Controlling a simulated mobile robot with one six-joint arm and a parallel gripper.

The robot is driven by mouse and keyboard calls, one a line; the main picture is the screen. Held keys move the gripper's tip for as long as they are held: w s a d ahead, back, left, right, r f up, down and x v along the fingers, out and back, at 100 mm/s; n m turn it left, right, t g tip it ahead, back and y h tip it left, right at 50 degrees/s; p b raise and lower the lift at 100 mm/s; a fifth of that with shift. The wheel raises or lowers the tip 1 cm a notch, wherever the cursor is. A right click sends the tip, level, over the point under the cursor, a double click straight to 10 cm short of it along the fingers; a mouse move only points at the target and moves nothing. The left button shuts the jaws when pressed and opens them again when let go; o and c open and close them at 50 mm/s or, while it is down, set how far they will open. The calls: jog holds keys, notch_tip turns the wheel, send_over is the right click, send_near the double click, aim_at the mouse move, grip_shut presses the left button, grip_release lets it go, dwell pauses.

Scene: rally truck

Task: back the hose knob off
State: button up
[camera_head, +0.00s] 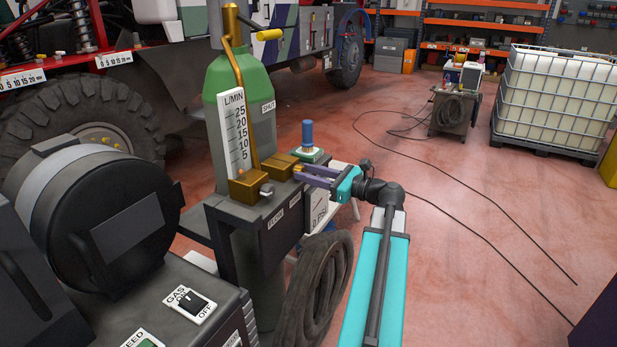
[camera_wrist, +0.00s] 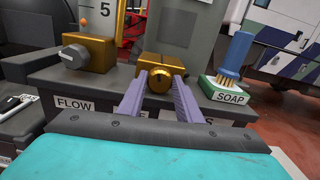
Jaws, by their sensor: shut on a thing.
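The hose knob is a round brass knob (camera_wrist: 158,80) on the front of a brass block (camera_wrist: 175,63), centred in the wrist view. My gripper (camera_wrist: 160,85) has one purple finger on each side of the knob and is shut on it. The label below is mostly hidden by my fingers. In the head view the brass block (camera_head: 279,167) sits on the grey bench top, with my gripper (camera_head: 302,172) reaching it from the right. The knob itself is hard to make out there behind the fingers.
Left of the block is a brass flow block with a grey knob (camera_wrist: 75,56) above a FLOW label. A blue brush (camera_wrist: 236,54) stands on the SOAP block at right. A green cylinder (camera_head: 240,90) rises behind. Red floor at right is mostly clear.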

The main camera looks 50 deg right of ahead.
jog(key=shift+a+n+b, duration=0.1)
jog(key=shift+n+b, duration=0.75)
jog(key=shift+n, duration=0.75)
jog(key=o, duration=1)
jog(key=shift+o, duration=0.2)
jog(key=shift+s, duration=0.15)
jog(key=b+v, duration=0.2)
jog(key=v, duration=1.1)
jog(key=shift+s, duration=0.25)
